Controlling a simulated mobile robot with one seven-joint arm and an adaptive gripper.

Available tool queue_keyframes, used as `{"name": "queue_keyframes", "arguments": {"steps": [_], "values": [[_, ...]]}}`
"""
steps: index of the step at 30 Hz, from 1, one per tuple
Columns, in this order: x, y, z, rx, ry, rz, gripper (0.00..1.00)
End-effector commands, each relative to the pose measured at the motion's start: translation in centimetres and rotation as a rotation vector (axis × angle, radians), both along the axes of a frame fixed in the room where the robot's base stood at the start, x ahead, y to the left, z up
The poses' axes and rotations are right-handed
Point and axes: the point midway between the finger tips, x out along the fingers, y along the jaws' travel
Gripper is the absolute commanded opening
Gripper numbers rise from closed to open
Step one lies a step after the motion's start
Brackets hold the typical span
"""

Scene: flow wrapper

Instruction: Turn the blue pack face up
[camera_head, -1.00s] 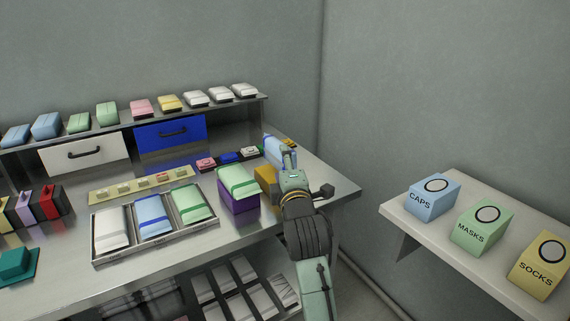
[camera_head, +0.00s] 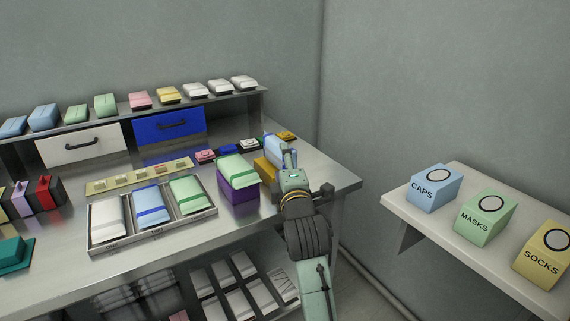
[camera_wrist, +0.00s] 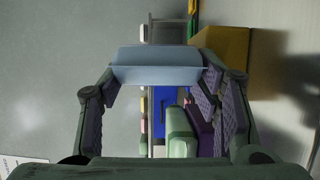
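The blue pack (camera_head: 272,146) is at the right end of the steel table, standing tilted rather than flat. In the wrist view the pack (camera_wrist: 155,63) spans the space between my fingertips, with a thin ridge running along its length. My gripper (camera_head: 285,160) reaches it from the front right. In the wrist view my gripper (camera_wrist: 158,78) has a finger at each end of the pack and appears shut on it. Part of the pack is hidden behind the gripper in the head view. I cannot tell whether the pack touches the table.
A yellow-orange block (camera_head: 266,170) is just left of my gripper. A green pack (camera_head: 238,167) lies on a purple box (camera_head: 239,190) further left, beside a tray (camera_head: 152,239) of packs. Small items lie behind. A side shelf (camera_head: 448,236) with labelled boxes stands right.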

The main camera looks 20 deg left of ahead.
Motion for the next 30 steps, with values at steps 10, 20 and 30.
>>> {"name": "queue_keyframes", "arguments": {"steps": [10, 20, 30], "values": [[0.13, 0.25, -1.28, -0.012, 0.029, 0.003, 0.78], [0.08, 0.11, -0.78, -0.009, 0.019, 0.001, 0.78], [-0.08, -0.18, -0.6, -0.006, 0.015, 0.0, 0.78]]}}
